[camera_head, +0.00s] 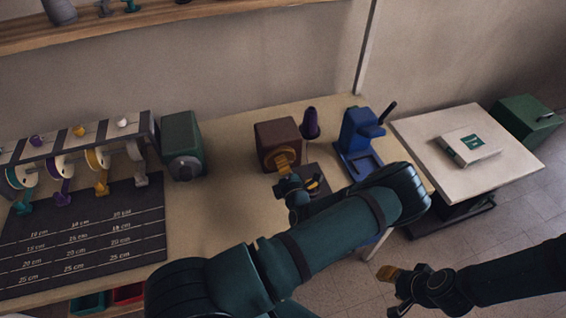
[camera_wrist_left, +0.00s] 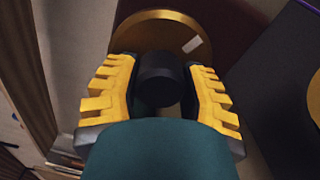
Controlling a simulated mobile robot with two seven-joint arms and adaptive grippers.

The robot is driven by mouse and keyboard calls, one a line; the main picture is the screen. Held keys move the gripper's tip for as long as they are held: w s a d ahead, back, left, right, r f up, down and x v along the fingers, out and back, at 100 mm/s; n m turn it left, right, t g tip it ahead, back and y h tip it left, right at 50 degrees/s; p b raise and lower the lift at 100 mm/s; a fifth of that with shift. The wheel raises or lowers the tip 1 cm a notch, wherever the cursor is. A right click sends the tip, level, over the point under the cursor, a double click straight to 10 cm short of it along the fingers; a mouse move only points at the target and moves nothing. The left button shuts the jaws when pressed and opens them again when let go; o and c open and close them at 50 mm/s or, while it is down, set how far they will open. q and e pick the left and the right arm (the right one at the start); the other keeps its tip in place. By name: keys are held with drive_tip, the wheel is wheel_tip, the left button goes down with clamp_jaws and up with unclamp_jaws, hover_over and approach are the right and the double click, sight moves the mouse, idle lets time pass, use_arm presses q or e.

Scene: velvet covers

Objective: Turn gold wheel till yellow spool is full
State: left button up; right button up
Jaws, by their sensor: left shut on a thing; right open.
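The gold wheel (camera_head: 265,158) is on the front of a brown box. In the left wrist view its gold disc (camera_wrist_left: 185,28) carries a pale mark near its upper right edge. My left gripper (camera_head: 286,168) is shut on the wheel's black knob (camera_wrist_left: 157,75), with yellow fingers on both sides of it. A yellow round thing (camera_head: 314,184), perhaps the yellow spool, is on a dark plate beside the gripper; how full it is cannot be told. My right gripper (camera_head: 396,277) is open and empty over the floor at the lower right.
The brown box (camera_head: 277,132) stands on the bench, with a purple cone (camera_head: 310,124) and a blue press-like device (camera_head: 358,140) to its right. A reel rack (camera_head: 75,135), dark measuring mat (camera_head: 85,225) and green box (camera_head: 181,140) are at the left. A side table (camera_head: 425,130) bears a white box.

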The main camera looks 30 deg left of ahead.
use_arm(q)
drive_tip(key=m, duration=0.3)
drive_tip(key=shift+r+m+p, duration=0.1)
drive_tip(key=shift+m+p, duration=0.2)
drive_tip(key=shift+p, duration=0.1)
drive_tip(key=m, duration=0.4)
drive_tip(key=shift+m+p, duration=0.3)
drive_tip(key=o, duration=1.2)
drive_tip(key=shift+o, duration=0.2)
drive_tip(key=v, duration=1.2)
